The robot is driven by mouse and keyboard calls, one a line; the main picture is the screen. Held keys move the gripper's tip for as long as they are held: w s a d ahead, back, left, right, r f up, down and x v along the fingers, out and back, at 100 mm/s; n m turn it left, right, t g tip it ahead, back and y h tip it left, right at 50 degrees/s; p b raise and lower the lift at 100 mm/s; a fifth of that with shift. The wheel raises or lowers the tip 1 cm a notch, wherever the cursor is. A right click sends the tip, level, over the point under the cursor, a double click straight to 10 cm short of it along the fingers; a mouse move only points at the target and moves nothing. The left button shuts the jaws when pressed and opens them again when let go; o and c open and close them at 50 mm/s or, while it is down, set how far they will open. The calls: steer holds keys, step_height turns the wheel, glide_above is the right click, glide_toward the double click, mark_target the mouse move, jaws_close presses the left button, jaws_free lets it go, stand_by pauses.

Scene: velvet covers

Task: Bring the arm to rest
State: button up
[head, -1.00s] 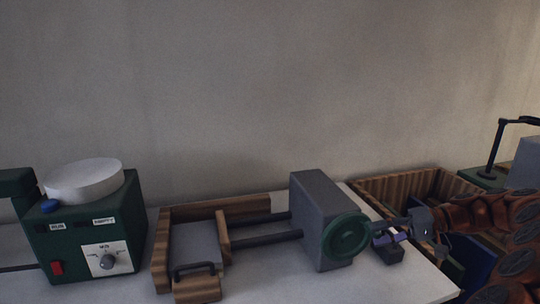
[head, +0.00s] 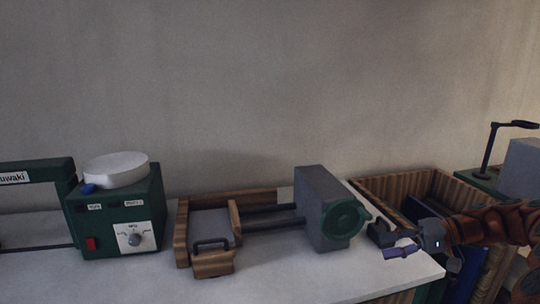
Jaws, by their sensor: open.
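My gripper (head: 392,243) is at the right of the head view, at the end of my orange-brown arm. Its dark and purple fingers are apart, with nothing seen between them. It is just right of the green handwheel (head: 345,223) on the grey block (head: 318,200), apart from it as far as I can tell. It hangs near the right end of the white table (head: 300,276).
A wooden vise-like frame (head: 182,237) with rods joins the grey block. A green machine (head: 113,214) with a white round lid (head: 116,170) stands at left. A wooden crate (head: 384,188) with dark blue items and a black lamp (head: 487,150) are at right. The table front is clear.

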steer(key=s+a+r+n+g+h+p, duration=0.1)
steer(key=s+a+r+g+h+p, duration=0.15)
steer(key=s+a, duration=0.6)
steer(key=s+a+r+n+g+h+p, duration=0.1)
steer(key=s+a+r+g+h, duration=0.15)
steer(key=s+a, duration=0.55)
steer(key=s+d+f+h+p, duration=0.1)
steer(key=s+f+h, duration=0.1)
steer(key=s, duration=0.4)
steer(key=s+d+f+m+h+p, duration=0.1)
steer(key=s+d+f+h, duration=0.1)
steer(key=s, duration=0.5)
steer(key=s+d+f+t+h+p, duration=0.1)
steer(key=s+d+h, duration=0.1)
steer(key=s+h, duration=0.2)
steer(key=shift+s+f+m+h, duration=0.3)
steer(key=shift+s+f+m, duration=0.1)
steer(key=shift+s, duration=0.75)
